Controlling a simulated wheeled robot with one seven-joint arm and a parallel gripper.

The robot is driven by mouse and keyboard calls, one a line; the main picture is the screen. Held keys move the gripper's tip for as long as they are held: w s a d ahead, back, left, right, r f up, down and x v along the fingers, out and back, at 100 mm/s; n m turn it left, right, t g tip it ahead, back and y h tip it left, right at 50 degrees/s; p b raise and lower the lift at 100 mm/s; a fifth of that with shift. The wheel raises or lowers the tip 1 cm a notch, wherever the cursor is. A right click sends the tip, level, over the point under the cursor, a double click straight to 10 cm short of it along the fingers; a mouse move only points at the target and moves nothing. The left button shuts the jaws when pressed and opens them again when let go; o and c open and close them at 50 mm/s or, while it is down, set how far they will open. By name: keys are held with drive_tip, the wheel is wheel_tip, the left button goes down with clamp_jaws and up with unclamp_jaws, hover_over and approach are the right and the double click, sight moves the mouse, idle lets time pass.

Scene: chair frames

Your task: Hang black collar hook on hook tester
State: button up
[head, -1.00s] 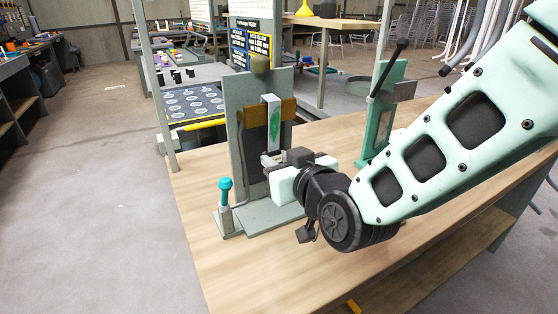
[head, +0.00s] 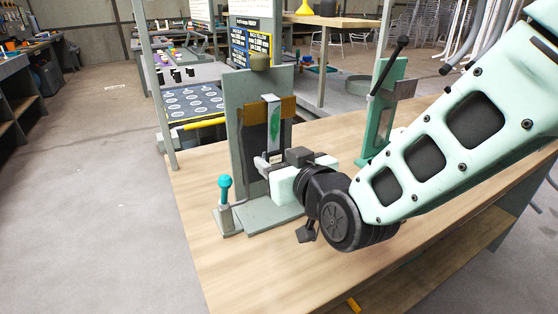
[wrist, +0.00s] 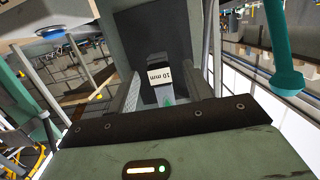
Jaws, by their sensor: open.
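The hook tester (head: 234,98) is a grey upright stand on a base plate, with a brown crossbar (head: 288,106). A narrow pale strip with a green face (head: 275,122) hangs at the crossbar, with a dark panel behind it. I cannot tell whether this strip is the black collar hook; no black collar is clearly visible. My gripper (head: 268,160) is open at the strip's lower end, in front of the stand. In the wrist view a white "10 mm" label (wrist: 160,77) shows between the open fingers (wrist: 161,90). Whether the fingers touch anything is unclear.
A teal-knobbed lever (head: 225,190) stands just left of the base and also shows in the wrist view (wrist: 285,75). A green post fixture (head: 380,115) stands to the right, behind my arm. The wooden tabletop (head: 235,270) is clear in front.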

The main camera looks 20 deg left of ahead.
drive_tip(key=v, duration=0.8)
drive_tip(key=shift+b, duration=0.45)
idle(0.8)
drive_tip(key=s+d+m+g+h+p, duration=0.1)
drive_tip(key=s+d+g+h+p, duration=0.3)
drive_tip(key=d, duration=0.9)
drive_tip(key=s+d+r+m+g+h+p, duration=0.1)
drive_tip(key=s+d+g+h+p, duration=0.3)
drive_tip(key=s+d, duration=0.7)
drive_tip(key=d+g+h, duration=0.2)
drive_tip(key=h, duration=0.1)
drive_tip(key=shift+s+h, duration=0.2)
drive_tip(key=shift+h, duration=0.1)
